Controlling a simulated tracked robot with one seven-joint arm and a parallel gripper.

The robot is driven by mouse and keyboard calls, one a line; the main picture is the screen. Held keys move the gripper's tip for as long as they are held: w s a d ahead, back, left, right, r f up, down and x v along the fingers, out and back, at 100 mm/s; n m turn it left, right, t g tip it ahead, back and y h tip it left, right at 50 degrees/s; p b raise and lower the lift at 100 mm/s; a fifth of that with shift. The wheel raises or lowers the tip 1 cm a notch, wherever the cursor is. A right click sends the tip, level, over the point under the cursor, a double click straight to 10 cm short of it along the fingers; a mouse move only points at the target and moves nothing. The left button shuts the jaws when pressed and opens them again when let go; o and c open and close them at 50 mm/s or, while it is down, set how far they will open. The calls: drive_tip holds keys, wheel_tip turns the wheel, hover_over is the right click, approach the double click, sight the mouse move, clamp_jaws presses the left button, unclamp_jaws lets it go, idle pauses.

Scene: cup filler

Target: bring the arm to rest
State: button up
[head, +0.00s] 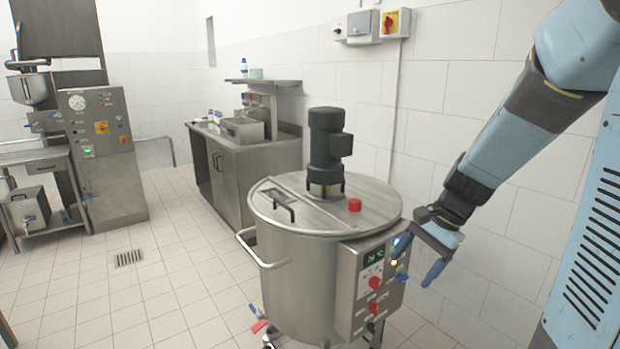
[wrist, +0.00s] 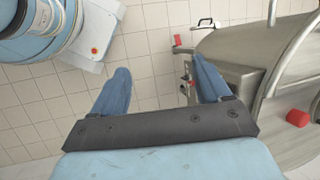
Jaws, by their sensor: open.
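My gripper (head: 418,262) is open and empty. In the head view it hangs at the end of my blue arm, at the right side of the control box (head: 362,287) on the steel vat (head: 300,262). In the wrist view the two blue fingers (wrist: 160,88) are spread wide over the tiled floor. The right finger overlaps the edge of the control box there; I cannot tell whether it touches.
The vat has a lid with a black motor (head: 328,143) and a red knob (head: 354,205). A steel counter (head: 255,170) stands behind it, and a machine (head: 100,150) stands at far left. Tiled floor (head: 165,255) is free between them. A white wall (head: 450,110) stands behind the arm.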

drive_tip(key=s+d+r+n+t+h, duration=0.1)
drive_tip(key=s+r+n+t+h, duration=0.3)
drive_tip(key=s+r+n, duration=0.6)
wheel_tip(320, 180, up, 4)
drive_tip(key=s+t, duration=0.1)
drive_tip(key=s, duration=0.1)
drive_tip(key=shift+s+d+f+t+h, duration=0.2)
drive_tip(key=shift+s+t+h, duration=0.1)
drive_tip(key=shift+h, duration=0.1)
